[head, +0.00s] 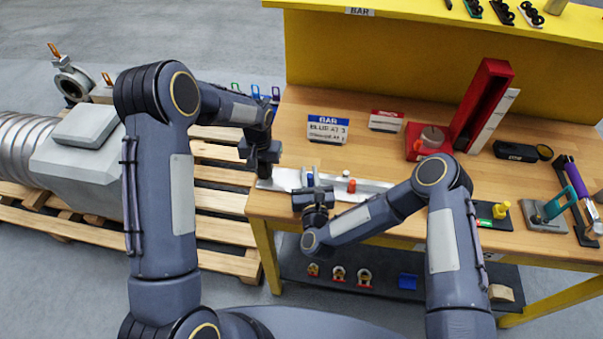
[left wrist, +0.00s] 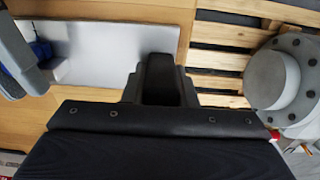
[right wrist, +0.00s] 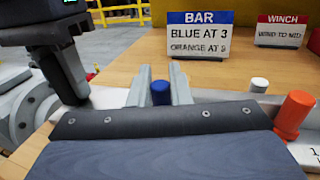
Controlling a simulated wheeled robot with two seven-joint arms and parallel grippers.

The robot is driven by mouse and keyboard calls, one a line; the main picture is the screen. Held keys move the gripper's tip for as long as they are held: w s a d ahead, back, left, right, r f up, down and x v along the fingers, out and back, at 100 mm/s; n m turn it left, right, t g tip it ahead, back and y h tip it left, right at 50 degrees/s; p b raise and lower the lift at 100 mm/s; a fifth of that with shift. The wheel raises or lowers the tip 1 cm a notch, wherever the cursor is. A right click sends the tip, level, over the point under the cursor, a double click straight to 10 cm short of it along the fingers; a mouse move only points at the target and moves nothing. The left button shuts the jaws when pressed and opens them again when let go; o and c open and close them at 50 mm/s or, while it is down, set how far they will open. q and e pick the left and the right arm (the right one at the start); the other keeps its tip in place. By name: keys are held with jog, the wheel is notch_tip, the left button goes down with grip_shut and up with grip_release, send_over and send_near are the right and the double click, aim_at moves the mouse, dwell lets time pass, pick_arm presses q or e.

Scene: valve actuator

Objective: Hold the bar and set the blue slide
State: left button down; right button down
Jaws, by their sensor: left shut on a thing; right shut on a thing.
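The silver bar (head: 375,186) lies along the front left edge of the workbench; its broad plate end also shows in the left wrist view (left wrist: 120,45). My left gripper (head: 264,174) is shut on the bar's left end, which overhangs the bench edge. The blue slide (right wrist: 160,92) stands on the bar between the two fingers of my right gripper (right wrist: 159,88), which is shut on it. An orange slide (right wrist: 294,115) stands on the bar further right. The bar's scale marks are mostly hidden or too small to read.
A wooden pallet (head: 222,205) is left of the bench.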

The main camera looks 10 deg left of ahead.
aim_at(332, 179)
pick_arm(q)
jog(key=shift+s+f, duration=0.25)
jog(key=shift+f, duration=0.05)
pick_arm(e)
jog(key=d, duration=0.6)
jog(key=shift+d, duration=0.15)
jog(key=c, duration=1.3)
grip_release()
jog(key=shift+c, duration=0.2)
jog(key=v, duration=1.2)
